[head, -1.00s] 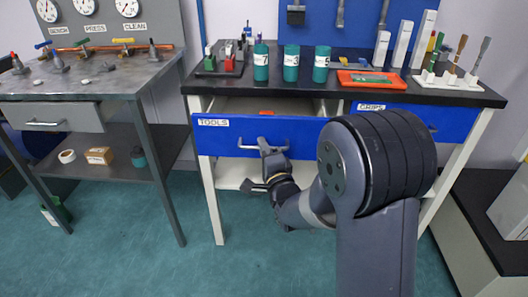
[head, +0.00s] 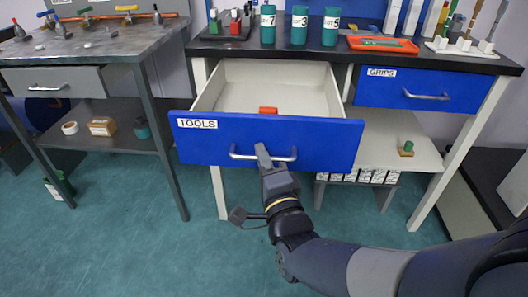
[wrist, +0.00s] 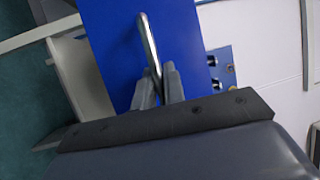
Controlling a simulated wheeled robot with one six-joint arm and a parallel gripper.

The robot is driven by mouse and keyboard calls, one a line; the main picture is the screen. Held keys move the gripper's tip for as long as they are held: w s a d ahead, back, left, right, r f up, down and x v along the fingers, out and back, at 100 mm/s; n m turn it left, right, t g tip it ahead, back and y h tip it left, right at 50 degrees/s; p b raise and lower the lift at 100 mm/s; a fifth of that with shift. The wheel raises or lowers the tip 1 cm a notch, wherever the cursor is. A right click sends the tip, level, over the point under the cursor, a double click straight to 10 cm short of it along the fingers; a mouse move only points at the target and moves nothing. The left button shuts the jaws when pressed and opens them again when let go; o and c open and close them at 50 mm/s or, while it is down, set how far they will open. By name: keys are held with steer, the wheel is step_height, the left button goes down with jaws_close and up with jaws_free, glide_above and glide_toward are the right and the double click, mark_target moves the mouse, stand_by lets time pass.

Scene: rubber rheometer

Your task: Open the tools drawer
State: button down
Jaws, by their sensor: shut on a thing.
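The tools drawer (head: 262,140) has a blue front with a TOOLS label and stands well out of the bench in the head view. Its pale inside shows, with a small red-orange item (head: 268,110) near the front wall. My gripper (head: 264,156) is at the middle of the drawer's metal bar handle (head: 244,156). In the wrist view the two fingers of my gripper (wrist: 159,84) stand on either side of the handle (wrist: 149,42) and are shut on it. The fingertips are partly hidden behind the handle area in the head view.
The closed GRIPS drawer (head: 420,92) is to the right. Teal canisters (head: 299,26) and an orange tray (head: 382,44) stand on the black bench top (head: 450,62). A grey bench (head: 95,42) stands at left. Green floor is free in front.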

steer(key=shift+s, duration=0.1)
steer(key=c, duration=1.5)
jaws_free()
steer(key=shift+f, duration=0.15)
